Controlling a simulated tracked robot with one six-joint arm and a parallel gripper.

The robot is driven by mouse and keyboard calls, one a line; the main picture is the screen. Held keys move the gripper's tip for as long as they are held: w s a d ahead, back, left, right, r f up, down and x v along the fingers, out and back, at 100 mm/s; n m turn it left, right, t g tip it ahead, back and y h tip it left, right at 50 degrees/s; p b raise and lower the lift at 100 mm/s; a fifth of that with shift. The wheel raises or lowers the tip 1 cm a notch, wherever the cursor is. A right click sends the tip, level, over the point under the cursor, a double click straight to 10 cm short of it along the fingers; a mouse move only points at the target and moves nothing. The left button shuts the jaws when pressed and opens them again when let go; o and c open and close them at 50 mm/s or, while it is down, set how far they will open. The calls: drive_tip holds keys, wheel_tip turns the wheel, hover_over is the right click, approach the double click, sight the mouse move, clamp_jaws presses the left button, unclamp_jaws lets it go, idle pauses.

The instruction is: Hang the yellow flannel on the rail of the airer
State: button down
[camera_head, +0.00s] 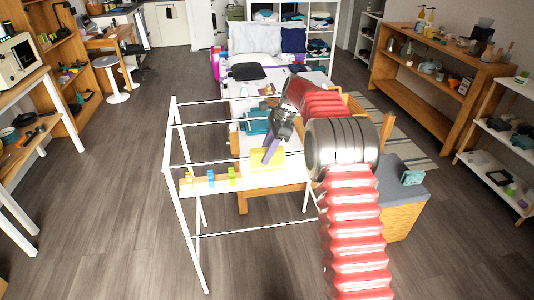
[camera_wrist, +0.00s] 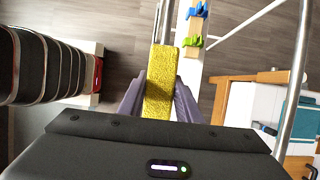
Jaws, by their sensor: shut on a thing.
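The white airer (camera_head: 172,140) stands in the middle of the head view, with several thin rails across it. My gripper (camera_head: 271,150) is over its right part, pointing down. The yellow flannel (camera_head: 267,158) is at the fingertips. In the wrist view, the purple-grey fingers of my gripper (camera_wrist: 160,100) are shut on the flannel (camera_wrist: 159,75), a narrow yellow strip reaching out past the fingertips. A thin metal rail (camera_wrist: 166,22) passes by the flannel's far end. I cannot tell whether they touch. The flannel's near end is hidden between the fingers.
A pale strip on the airer (camera_head: 200,187) carries a blue peg (camera_head: 211,178), a green peg (camera_head: 232,176) and a yellow-orange peg (camera_head: 188,178). A wooden piece with a grey top (camera_head: 392,180) stands right of the airer. Floor is free on the left.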

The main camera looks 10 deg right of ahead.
drive_tip(key=shift+f, duration=0.45)
drive_tip(key=c, duration=1.2)
unclamp_jaws()
drive_tip(key=shift+r, duration=0.1)
drive_tip(key=v, duration=1.3)
drive_tip(key=shift+d+r, duration=0.15)
drive_tip(key=shift+d, duration=0.05)
